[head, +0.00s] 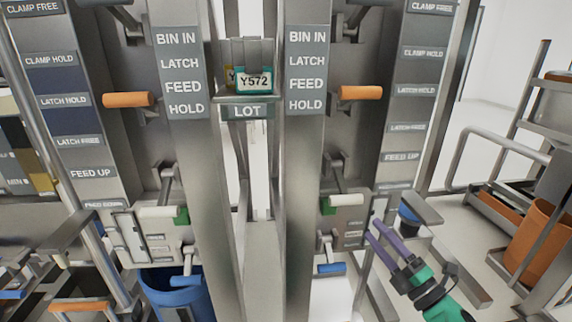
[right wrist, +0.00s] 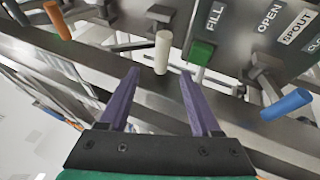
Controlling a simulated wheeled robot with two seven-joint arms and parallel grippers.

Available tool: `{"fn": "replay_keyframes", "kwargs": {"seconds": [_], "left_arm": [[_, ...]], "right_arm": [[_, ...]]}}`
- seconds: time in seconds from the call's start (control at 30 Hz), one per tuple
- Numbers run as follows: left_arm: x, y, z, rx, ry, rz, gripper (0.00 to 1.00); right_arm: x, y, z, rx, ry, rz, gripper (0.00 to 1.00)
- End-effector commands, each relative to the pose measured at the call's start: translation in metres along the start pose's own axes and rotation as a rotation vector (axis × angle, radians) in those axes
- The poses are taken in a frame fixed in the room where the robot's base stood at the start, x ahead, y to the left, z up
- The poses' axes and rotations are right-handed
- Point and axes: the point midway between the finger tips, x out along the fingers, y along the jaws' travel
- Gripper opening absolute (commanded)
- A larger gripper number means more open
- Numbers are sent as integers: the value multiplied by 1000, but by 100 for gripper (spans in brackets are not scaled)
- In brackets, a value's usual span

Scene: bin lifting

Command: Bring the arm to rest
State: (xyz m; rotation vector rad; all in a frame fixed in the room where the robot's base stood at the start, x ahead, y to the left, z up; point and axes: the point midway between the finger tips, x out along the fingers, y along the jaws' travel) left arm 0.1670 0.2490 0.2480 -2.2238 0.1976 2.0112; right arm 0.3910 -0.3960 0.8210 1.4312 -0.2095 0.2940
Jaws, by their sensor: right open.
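My right gripper (head: 371,229) has purple fingers and a green and black body. In the head view it is at the lower right, beside the right-hand control box (head: 352,228). In the right wrist view its fingers (right wrist: 160,74) are spread, with nothing held between them. A white handle (right wrist: 162,52) stands beyond the gap between the tips and appears clear of both fingers. The same white handle (head: 346,200) is up and left of the gripper in the head view. My left gripper is not in view.
Near the right gripper are a green block (right wrist: 202,53), a blue handle (right wrist: 287,104) and an orange handle (right wrist: 57,20). Steel posts fill the middle. A blue bin (head: 178,297) stands lower left; a rack with an orange bin (head: 540,248) stands right.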

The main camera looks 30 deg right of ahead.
Motion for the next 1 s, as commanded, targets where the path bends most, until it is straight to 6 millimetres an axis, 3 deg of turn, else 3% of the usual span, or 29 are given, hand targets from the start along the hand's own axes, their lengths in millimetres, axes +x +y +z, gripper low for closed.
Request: {"fn": "replay_keyframes", "kwargs": {"seconds": [0.17,0.27,0.37,0.4,0.5,0.57,0.63,0.73,0.83,0.9,1.0], "left_arm": [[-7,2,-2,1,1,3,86],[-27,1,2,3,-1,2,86],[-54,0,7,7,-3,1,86],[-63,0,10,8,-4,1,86],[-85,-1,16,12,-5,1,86],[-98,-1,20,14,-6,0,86],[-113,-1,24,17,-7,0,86],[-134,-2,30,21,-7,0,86],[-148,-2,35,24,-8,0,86],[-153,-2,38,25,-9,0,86],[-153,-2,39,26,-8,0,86]], "right_arm": [[1,-9,4,50,-23,-26,65],[-2,-54,12,238,-111,-136,65],[-22,-133,2,524,-254,-332,65],[-36,-166,-10,635,-315,-423,65],[-86,-237,-52,865,-471,-658,65],[-124,-268,-82,970,-568,-805,65],[-174,-294,-116,1063,-687,-979,65],[-256,-308,-161,1131,-871,-1224,65],[-328,-303,-187,1128,-1037,-1416,65],[-361,-297,-195,1110,-1119,-1497,65],[-385,-294,-200,1090,-1175,-1549,65]]}}
